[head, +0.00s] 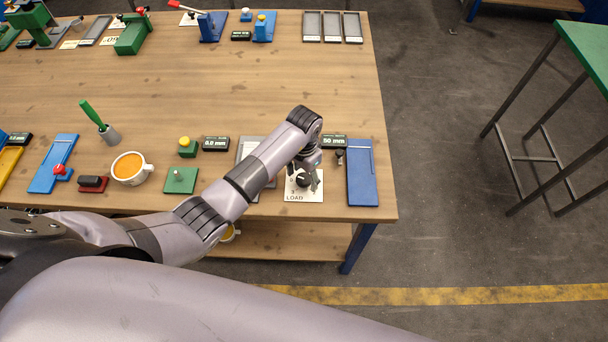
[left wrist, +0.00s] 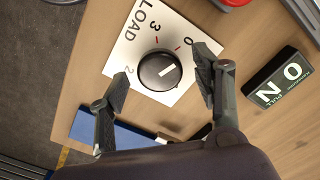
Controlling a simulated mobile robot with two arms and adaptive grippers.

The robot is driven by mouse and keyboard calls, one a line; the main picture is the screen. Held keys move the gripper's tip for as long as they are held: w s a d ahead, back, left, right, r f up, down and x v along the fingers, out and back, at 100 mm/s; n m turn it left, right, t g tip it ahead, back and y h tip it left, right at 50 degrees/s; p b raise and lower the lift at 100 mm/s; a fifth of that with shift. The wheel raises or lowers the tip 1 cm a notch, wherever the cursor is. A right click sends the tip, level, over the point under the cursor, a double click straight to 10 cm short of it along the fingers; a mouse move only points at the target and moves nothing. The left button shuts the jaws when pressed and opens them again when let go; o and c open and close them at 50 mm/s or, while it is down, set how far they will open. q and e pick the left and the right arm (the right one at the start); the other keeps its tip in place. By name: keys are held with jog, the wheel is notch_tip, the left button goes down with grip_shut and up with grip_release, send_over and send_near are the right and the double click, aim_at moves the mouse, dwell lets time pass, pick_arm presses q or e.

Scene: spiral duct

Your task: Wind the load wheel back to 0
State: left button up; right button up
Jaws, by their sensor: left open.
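The load wheel is a round black knob (left wrist: 159,71) with a white line on top. It sits on a white plate (left wrist: 128,52) printed LOAD with the numbers 0, 3 and 2 and red ticks. In the head view the gripper (head: 304,178) is over the LOAD plate (head: 305,197) and partly hides the knob. My right gripper is out of view.
An orange-filled cup (head: 130,168) and green block (head: 180,181) are left.

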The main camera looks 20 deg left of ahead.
aim_at(304, 178)
pick_arm(q)
notch_tip(304, 178, up, 7)
jog(key=shift+r, duration=0.1)
dwell(0.7)
